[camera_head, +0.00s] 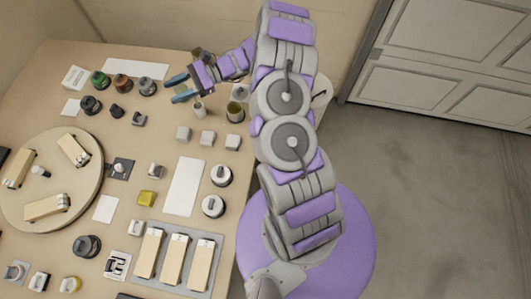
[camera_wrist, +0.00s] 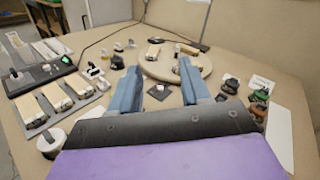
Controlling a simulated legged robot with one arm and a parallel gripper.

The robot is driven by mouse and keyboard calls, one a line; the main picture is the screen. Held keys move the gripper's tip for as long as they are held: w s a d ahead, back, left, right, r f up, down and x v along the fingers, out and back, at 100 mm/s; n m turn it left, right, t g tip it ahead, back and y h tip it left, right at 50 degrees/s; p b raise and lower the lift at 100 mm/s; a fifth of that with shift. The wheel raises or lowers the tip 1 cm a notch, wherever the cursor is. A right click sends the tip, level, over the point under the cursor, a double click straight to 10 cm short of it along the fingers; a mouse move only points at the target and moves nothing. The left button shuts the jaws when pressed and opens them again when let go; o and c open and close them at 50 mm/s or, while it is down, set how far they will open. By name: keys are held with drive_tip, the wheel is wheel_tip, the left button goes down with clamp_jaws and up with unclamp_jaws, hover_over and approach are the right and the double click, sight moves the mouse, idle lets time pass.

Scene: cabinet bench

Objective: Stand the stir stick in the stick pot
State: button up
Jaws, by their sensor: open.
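My gripper (camera_head: 178,87) is open at the far right of the bench top, its two blue fingers apart with nothing seen between them. In the wrist view the open fingers (camera_wrist: 158,90) frame bare bench and a dark square plate. A small pale cup (camera_head: 199,110) stands just below the gripper in the head view, with something thin rising from it. A darker pot (camera_head: 235,113) with a yellowish inside stands to its right, near the bench edge. I cannot tell for sure which is the stick pot, and I cannot make out the stir stick clearly.
A round turntable (camera_head: 88,205) holds several pale blocks at left. A grey tray (camera_head: 199,280) with three blocks lies at the front. Dark and green knobs (camera_head: 100,79) stand at the back left. Several grey cubes (camera_head: 208,138) sit below the cup. A white sheet (camera_head: 185,187) is bare.

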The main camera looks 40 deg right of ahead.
drive_tip(key=s+a+r+n+g+h, duration=0.35)
drive_tip(key=s+r+n, duration=0.2)
drive_tip(key=s, duration=0.45)
drive_tip(key=s+a+r+n+g+h, duration=0.3)
drive_tip(key=s+a+r+n+g, duration=0.15)
drive_tip(key=s+r, duration=0.35)
drive_tip(key=s+d+n+t+h, duration=0.2)
drive_tip(key=s+d+h, duration=0.3)
drive_tip(key=s, duration=0.5)
drive_tip(key=s+d+r+n+t+h, duration=0.1)
drive_tip(key=s+d+n+h, duration=0.3)
drive_tip(key=s, duration=0.7)
drive_tip(key=d+t+h, duration=0.1)
drive_tip(key=d+h, duration=0.1)
drive_tip(key=d, duration=0.2)
drive_tip(key=shift+d, duration=0.4)
drive_tip(key=shift+f+b, duration=0.3)
drive_tip(key=shift+b, duration=0.05)
